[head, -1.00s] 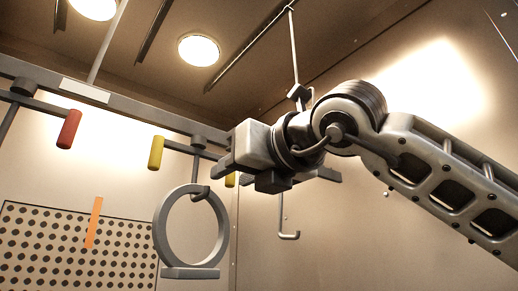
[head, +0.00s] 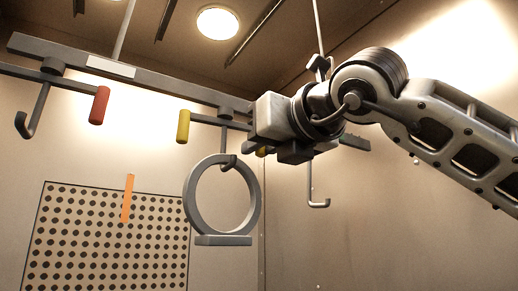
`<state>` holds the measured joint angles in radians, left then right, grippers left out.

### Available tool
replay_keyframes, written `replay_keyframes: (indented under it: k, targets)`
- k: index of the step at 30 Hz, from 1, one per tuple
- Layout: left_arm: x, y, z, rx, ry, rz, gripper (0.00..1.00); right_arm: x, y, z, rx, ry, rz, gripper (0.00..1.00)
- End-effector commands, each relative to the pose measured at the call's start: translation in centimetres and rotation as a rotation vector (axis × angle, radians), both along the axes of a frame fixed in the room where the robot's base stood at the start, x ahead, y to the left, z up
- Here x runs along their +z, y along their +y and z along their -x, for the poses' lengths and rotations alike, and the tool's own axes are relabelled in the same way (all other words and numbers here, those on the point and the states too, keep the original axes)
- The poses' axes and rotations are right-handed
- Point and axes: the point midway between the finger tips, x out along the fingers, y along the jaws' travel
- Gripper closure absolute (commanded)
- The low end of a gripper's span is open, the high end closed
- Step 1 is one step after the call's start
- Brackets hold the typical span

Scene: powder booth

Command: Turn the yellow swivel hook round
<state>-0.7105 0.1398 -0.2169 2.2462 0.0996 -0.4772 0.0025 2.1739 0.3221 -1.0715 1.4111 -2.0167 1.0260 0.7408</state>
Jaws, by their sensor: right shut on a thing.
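The yellow swivel hook hangs below the overhead rail (head: 160,78), on a pivot. A yellow grip (head: 183,127) hangs at the left end of its crossbar, and another yellow grip (head: 262,152) shows at the right end, mostly hidden. A grey ring with a flat foot (head: 190,205) hangs from its hook (head: 225,150). My right gripper (head: 264,147) reaches in from the right and is shut on the right-hand yellow grip; its fingertips are partly hidden. My left gripper is not in view.
A red-gripped hook (head: 100,105) hangs left on the same rail. An empty grey hook (head: 318,204) hangs below my right gripper. A perforated panel (head: 70,240) and an orange strip (head: 127,198) are behind, lower left. Open space lies at lower right.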

Motion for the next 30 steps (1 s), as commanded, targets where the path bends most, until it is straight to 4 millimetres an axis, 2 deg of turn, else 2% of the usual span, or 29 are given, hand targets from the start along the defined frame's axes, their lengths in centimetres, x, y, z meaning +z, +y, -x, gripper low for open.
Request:
replay_keyframes:
  k: [3,16,30]
  targets:
    - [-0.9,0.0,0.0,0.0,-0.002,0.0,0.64,-0.2,-0.4,1.0,0.002,-0.002,-0.002,0.91]
    - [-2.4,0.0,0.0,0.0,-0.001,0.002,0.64,-0.1,-0.7,3.3,0.004,-0.004,0.0,0.91]
    - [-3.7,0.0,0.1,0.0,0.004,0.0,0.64,0.0,0.0,5.5,0.005,-0.002,0.0,0.91]
